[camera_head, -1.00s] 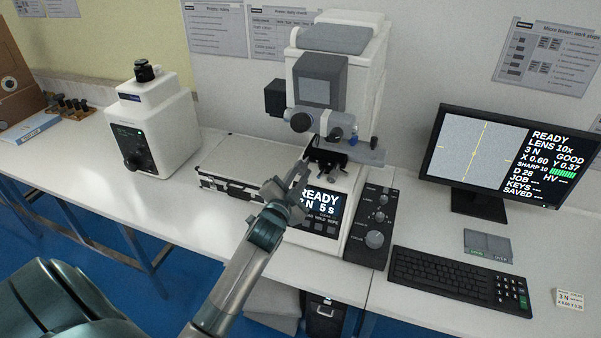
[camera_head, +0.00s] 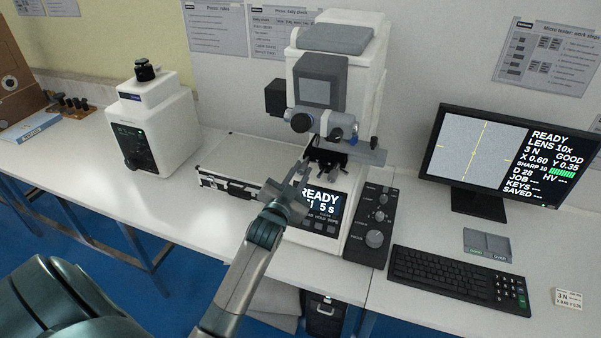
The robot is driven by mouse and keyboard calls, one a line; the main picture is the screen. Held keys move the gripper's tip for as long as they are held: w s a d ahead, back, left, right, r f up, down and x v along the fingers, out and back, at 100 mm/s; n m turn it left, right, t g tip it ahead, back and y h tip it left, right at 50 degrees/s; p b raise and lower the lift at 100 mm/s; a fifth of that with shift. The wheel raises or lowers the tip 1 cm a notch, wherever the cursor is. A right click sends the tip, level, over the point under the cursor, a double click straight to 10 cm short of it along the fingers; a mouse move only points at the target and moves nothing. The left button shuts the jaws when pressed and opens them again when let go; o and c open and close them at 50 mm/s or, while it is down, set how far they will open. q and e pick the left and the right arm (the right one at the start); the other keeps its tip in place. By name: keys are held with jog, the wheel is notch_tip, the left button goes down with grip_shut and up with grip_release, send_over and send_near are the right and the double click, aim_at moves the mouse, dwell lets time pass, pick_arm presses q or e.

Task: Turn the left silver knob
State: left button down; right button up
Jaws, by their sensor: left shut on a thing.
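The white hardness tester (camera_head: 368,95) stands at the middle of the bench, with its dark stage (camera_head: 325,158) under the lens turret. My left gripper (camera_head: 303,170) reaches in from the lower left to the left front of the stage, above the lit READY panel (camera_head: 320,200). It is shut on the left silver knob, which is mostly hidden by the fingers. The monitor (camera_head: 490,155) reads READY, X 0.60, Y 0.35, GOOD. My right gripper is not in view.
A control box with dials (camera_head: 375,230) stands right of the panel, and a keyboard (camera_head: 455,277) lies further right. A flat silver case (camera_head: 235,175) lies left of the tester. A smaller white tester (camera_head: 155,120) stands further left.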

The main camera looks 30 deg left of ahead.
pick_arm(q)
jog(key=c, duration=1.6)
grip_release()
jog(key=shift+s+f, duration=0.1)
jog(key=shift+s, duration=0.05)
jog(key=shift+s+d+f+b, duration=0.1)
jog(key=shift+s+d+b, duration=0.1)
jog(key=shift+s+b, duration=0.25)
jog(key=shift+b+v, duration=2.75)
jog(key=shift+v, duration=5.35)
jog(key=shift+a, duration=0.15)
